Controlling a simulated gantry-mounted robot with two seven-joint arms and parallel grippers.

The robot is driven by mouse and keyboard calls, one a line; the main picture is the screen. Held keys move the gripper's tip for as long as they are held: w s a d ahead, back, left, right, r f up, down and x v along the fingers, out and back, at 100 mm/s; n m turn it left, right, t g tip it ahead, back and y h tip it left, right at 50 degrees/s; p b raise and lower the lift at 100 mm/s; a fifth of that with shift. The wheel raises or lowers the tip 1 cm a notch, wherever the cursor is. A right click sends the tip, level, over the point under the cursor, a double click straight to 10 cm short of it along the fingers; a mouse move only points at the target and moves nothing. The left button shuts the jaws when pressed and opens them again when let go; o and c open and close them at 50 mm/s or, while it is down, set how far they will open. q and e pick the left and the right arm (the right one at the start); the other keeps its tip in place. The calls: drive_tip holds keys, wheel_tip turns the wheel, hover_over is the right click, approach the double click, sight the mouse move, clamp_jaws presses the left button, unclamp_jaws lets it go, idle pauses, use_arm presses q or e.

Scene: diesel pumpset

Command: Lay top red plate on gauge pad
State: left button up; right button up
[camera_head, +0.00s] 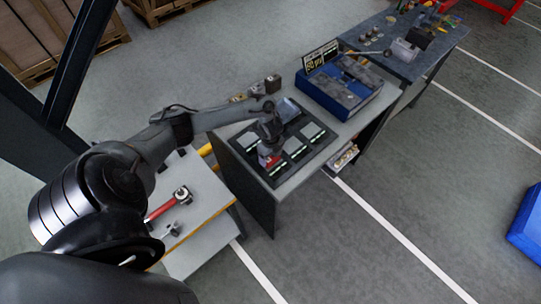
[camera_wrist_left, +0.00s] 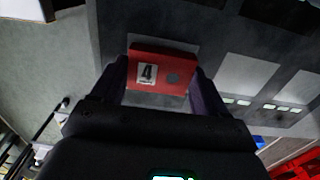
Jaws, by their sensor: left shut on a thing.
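A red plate (camera_wrist_left: 180,66) with a white label reading 4 and a grey round spot is between the fingers of my left gripper (camera_wrist_left: 161,78). In the head view the red plate (camera_head: 267,160) shows partly under my left gripper (camera_head: 270,152), low over the dark board (camera_head: 322,144). The board carries several light grey pads, such as the one at the right (camera_head: 310,131). In the wrist view a grey pad (camera_wrist_left: 178,42) shows around and behind the plate. I cannot tell whether the plate touches it. My right gripper is not in view.
A blue case (camera_head: 338,97) stands on the bench behind the board, with a black sign (camera_head: 320,57) at its back. Small metal blocks (camera_head: 272,84) sit at the bench's back left. A red-handled tool (camera_head: 162,208) lies on a lower side table.

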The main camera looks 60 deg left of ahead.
use_arm(q)
drive_tip(key=shift+f+b, duration=0.3)
drive_tip(key=shift+f, duration=0.15)
drive_tip(key=o, duration=1.4)
drive_tip(key=shift+f, duration=0.1)
wheel_tip(320, 180, up, 10)
drive_tip(key=shift+w+a+f+p, duration=0.1)
drive_tip(key=shift+f+p, duration=0.1)
drive_tip(key=shift+p, duration=0.7)
drive_tip(key=shift+r, duration=0.7)
drive_tip(key=shift+p, duration=0.35)
